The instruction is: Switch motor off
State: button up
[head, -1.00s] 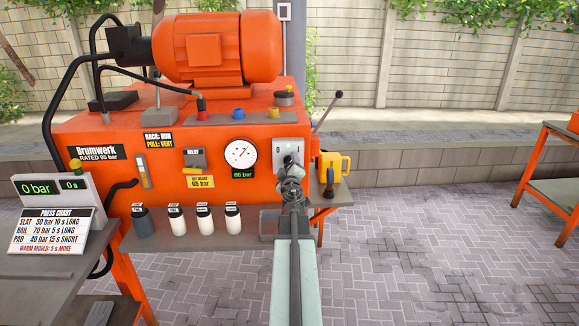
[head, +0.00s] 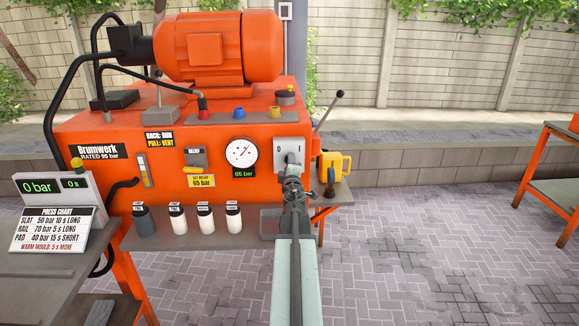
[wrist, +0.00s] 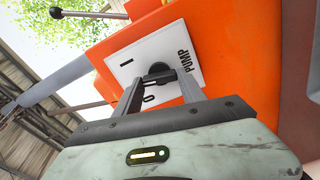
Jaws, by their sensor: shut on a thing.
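The motor switch is a dark rotary knob on a white plate (head: 280,145) marked 0 and I, at the right of the orange pump unit's front face. In the wrist view the plate (wrist: 180,52) reads PUMP, and the dark knob (wrist: 158,75) sits between the fingertips. My gripper (head: 291,160) reaches the plate from below and in front. It also shows in the wrist view (wrist: 160,84), with its fingers shut on the knob. The arm hides part of the knob in the head view. The orange motor (head: 218,45) stands on top of the unit.
A gauge (head: 241,152) above a 65 bar display is left of the switch. Several small bottles (head: 205,219) stand below. A 0 bar display (head: 40,187) is far left.

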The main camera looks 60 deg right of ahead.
jog(key=n, duration=0.9)
jog(key=shift+d, duration=0.1)
jog(key=shift+s, duration=0.1)
dwell(0.6)
jog(key=o, duration=1.4)
jog(key=shift+c, duration=0.2)
